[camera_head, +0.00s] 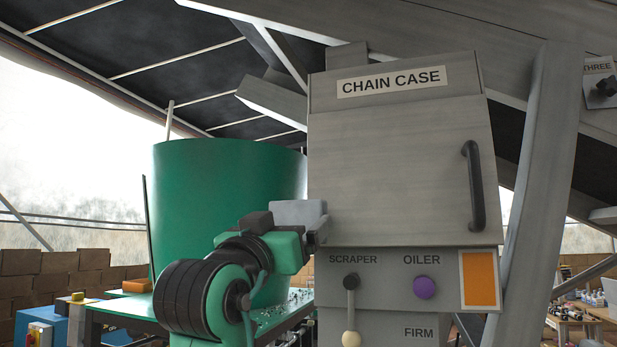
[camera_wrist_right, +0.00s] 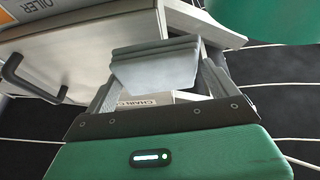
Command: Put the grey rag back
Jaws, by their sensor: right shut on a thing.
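My right gripper (camera_head: 314,236) is at the left side of the grey chain case (camera_head: 400,150), near its lower left edge. It is shut on a light grey folded piece, which looks like the grey rag (camera_head: 298,212). In the right wrist view the rag (camera_wrist_right: 155,66) sits between the two fingers of the right gripper (camera_wrist_right: 160,80), with the chain case label behind it. Whether the rag touches the case cannot be told. The case lid is closed, with a black handle (camera_head: 474,185). My left gripper is not in view.
Below the case are a scraper lever (camera_head: 351,283), a purple oiler knob (camera_head: 425,288) and an orange panel (camera_head: 480,279). A large green drum (camera_head: 215,190) stands behind my right arm. A green table (camera_head: 110,310) is at lower left. A slanted grey beam (camera_head: 540,170) rises right of the case.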

